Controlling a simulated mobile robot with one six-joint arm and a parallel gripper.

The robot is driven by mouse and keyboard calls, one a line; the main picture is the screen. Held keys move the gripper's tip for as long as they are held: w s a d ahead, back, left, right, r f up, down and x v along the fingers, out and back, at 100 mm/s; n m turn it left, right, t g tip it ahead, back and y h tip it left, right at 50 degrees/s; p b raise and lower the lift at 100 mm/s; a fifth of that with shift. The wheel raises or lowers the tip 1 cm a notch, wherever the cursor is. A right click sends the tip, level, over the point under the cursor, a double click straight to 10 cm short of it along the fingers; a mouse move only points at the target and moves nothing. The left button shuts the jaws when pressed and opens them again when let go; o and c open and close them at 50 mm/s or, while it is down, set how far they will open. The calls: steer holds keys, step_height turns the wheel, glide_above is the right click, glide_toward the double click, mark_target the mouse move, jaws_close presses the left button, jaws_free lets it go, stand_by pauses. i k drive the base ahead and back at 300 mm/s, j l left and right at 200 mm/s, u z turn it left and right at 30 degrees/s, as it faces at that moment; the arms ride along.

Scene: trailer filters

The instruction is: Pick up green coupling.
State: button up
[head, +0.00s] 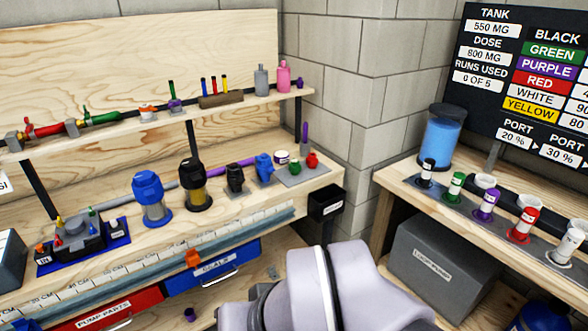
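A small green piece (294,166) stands on a grey plate (317,171) at the right end of the workbench. It looks like the green coupling, but it is too small to make out in detail. A small red piece (312,160) stands just right of it, and a white jar (281,157) is close behind left. A green-ended rod (100,118) lies on the upper shelf. My light grey arm fills the bottom middle, in front of the bench. My gripper is not visible.
Blue (152,198) and black-yellow (192,185) filter housings stand left on the bench. A black bin (327,203) hangs at the bench's right end. The right bench holds a blue tank (440,137) and a row of coloured bottles (486,206). A gap separates the benches.

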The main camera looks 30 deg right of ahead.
mark_target(295, 167)
steer(key=i+l+z, duration=0.2)
steer(key=i+z, duration=0.65)
steer(key=i, duration=0.15)
steer(key=i+j+z, duration=0.1)
steer(key=i+z, duration=0.35)
steer(key=i+j+z, duration=0.45)
steer(key=i+l, duration=0.1)
